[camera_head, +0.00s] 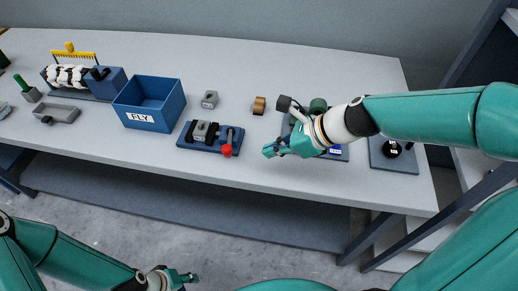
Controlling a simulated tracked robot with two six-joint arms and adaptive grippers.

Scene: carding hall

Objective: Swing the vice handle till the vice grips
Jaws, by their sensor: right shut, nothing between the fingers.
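The vice (187,140) is a low dark-blue unit near the front of the table, left of my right gripper. A grey block (201,131) sits in its middle; I cannot tell whether the jaws touch it. The vice handle (228,142) is a dark bar at the right end with a red knob (227,151) pointing to the table's front. My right gripper (270,151) is shut and empty, to the right of the knob and apart from it. My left gripper (190,277) is low in front of the table, over the floor; its finger opening is too small to tell.
A blue bin marked FLY (172,107) stands left of the vice. A loose grey block (210,99) and a brass-coloured cylinder (259,105) lie behind. My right forearm partly hides a unit with a green roll (318,104). A dark plate (393,160) lies at far right.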

